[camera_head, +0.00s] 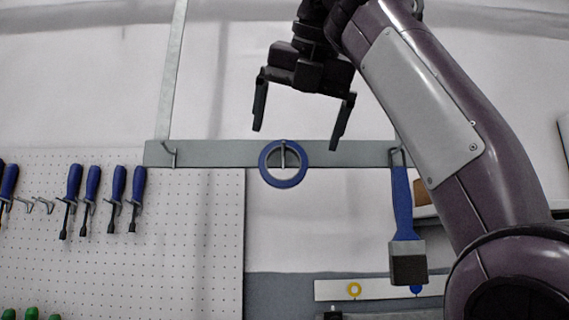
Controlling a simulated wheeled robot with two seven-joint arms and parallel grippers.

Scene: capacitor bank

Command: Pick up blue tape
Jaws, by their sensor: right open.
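The blue tape (266,176) is a blue ring hanging on a peg of a grey wall rail (215,153), near the middle of the head view. My right gripper (297,130) is open, with its two dark fingers pointing down. In the picture it is just above the tape, and nothing shows between the fingers. I cannot tell how far it is from the wall. My right arm comes in from the right side. My left gripper is not in view.
A blue-handled brush (403,205) hangs from the rail's right end, close to my arm. A pegboard (190,260) at left holds several blue-handled screwdrivers (118,185). An empty hook (169,153) is on the rail's left. A pale strip (385,289) with yellow and blue marks is below.

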